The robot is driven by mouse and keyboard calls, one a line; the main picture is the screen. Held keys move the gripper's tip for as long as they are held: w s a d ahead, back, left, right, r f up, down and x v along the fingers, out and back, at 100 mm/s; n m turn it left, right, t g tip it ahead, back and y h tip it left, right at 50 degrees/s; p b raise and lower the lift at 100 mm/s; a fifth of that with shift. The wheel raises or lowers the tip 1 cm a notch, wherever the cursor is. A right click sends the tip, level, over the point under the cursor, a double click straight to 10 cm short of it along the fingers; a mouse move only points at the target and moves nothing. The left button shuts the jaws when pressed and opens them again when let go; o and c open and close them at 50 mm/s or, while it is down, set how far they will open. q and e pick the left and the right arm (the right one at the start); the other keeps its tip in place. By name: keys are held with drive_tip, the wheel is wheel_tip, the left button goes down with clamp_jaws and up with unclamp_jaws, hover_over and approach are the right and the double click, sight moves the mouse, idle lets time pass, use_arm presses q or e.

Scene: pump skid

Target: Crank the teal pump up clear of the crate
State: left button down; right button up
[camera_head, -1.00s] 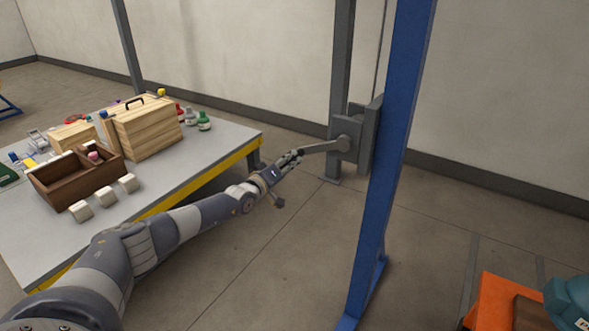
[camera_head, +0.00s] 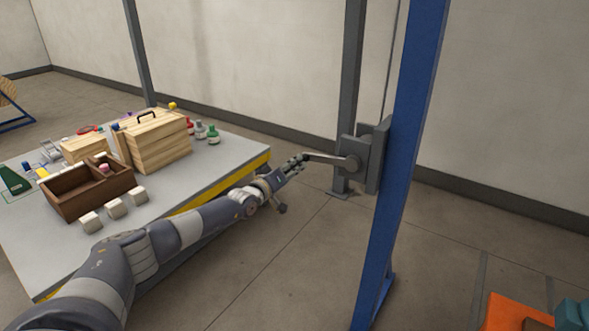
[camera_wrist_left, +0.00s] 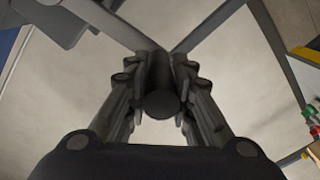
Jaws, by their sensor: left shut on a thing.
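The winch box (camera_head: 362,158) is grey and sits between a grey post and a blue post. Its crank arm (camera_head: 325,157) reaches out to the left. My left gripper (camera_head: 297,163) is at the outer end of the crank, shut on its handle. In the left wrist view the dark round crank handle (camera_wrist_left: 160,97) sits between the fingers of my left gripper (camera_wrist_left: 162,88). The teal pump (camera_head: 573,313) shows only in part at the bottom right corner, by an orange surface (camera_head: 515,312). The crate is not clearly seen. My right gripper is not in view.
A grey table (camera_head: 226,153) with a yellow edge stands at the left, under my left arm. It bears a wooden crate-like box (camera_head: 160,145), a brown open box (camera_head: 92,190), white blocks (camera_head: 115,208) and flasks (camera_head: 214,134). The blue post (camera_head: 405,150) stands right of the winch.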

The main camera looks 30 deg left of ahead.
use_arm(q)
drive_tip(key=shift+t, duration=0.3)
drive_tip(key=shift+w+a+r+p, duration=0.1)
drive_tip(key=shift+a+r+p, duration=0.15)
drive_tip(key=shift+r, duration=0.75)
drive_tip(key=shift+w+a+r+p, duration=0.1)
drive_tip(key=shift+a+r+p, duration=0.1)
drive_tip(key=shift+r, duration=0.75)
drive_tip(key=shift+d+r+p, duration=0.15)
drive_tip(key=shift+r+p, duration=0.25)
drive_tip(key=shift+r, duration=0.15)
drive_tip(key=shift+d+r, duration=0.15)
drive_tip(key=shift+r, duration=0.2)
drive_tip(key=c, duration=1.4)
unclamp_jaws()
drive_tip(key=shift+d, duration=0.1)
drive_tip(key=shift+o, duration=0.2)
drive_tip(key=shift+s+d+r, duration=0.15)
